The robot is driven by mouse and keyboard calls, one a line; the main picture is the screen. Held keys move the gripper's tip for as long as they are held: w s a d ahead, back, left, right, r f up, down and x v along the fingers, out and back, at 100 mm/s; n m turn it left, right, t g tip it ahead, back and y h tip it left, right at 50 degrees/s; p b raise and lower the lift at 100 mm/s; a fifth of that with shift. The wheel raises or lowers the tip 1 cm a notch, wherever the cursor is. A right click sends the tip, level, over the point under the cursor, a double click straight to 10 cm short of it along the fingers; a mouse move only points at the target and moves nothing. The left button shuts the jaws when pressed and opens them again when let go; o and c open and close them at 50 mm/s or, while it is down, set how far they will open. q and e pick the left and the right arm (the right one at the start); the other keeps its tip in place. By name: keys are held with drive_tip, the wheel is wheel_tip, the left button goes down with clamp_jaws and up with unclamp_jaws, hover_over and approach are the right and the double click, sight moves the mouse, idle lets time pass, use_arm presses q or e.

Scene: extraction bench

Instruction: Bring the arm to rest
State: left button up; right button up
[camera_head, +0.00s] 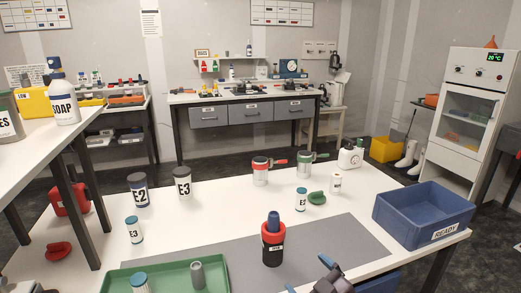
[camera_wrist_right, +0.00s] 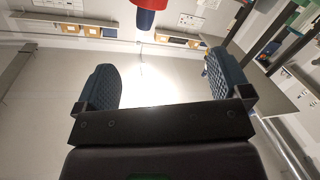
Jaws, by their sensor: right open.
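My right gripper (camera_head: 310,274) shows at the bottom edge of the head view, low over the front of the white bench (camera_head: 225,205). In the right wrist view its two blue padded fingers (camera_wrist_right: 165,82) stand wide apart with nothing between them. A red and black container with a blue top (camera_head: 273,240) stands upright on the grey mat (camera_head: 335,243), left of and beyond the gripper. A red and blue object, likely this container, shows at the top of the wrist view (camera_wrist_right: 147,15), apart from the fingers. My left gripper is not in view.
A green tray (camera_head: 225,270) holding small containers is at front left. A blue READY crate (camera_head: 420,215) stands at the bench's right edge. E2 (camera_head: 138,190) and E3 (camera_head: 183,183) jars and several mugs and bottles stand farther back. The mat right of the red container is clear.

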use_arm(q)
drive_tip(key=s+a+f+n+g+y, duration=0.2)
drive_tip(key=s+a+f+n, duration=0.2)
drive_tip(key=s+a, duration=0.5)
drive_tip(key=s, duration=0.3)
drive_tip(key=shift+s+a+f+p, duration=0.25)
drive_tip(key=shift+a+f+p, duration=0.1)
drive_tip(key=shift+p, duration=0.05)
use_arm(e)
drive_tip(key=s+d+f+m+g+h, duration=0.1)
drive_tip(key=s+d+f+m+h, duration=0.1)
drive_tip(key=s+d+f, duration=0.3)
drive_tip(key=s+d+f+m+g+h, duration=0.1)
drive_tip(key=s+d+f+m+h, duration=0.2)
drive_tip(key=s, duration=0.9)
drive_tip(key=s+d+f+m+g+h, duration=0.1)
drive_tip(key=s+d+f+m+h, duration=0.2)
drive_tip(key=s+d+f, duration=0.5)
drive_tip(key=shift+s+f+m+g, duration=0.4)
drive_tip(key=shift+s+f+m, duration=0.1)
drive_tip(key=shift+f+m, duration=0.25)
drive_tip(key=shift+r, duration=0.1)
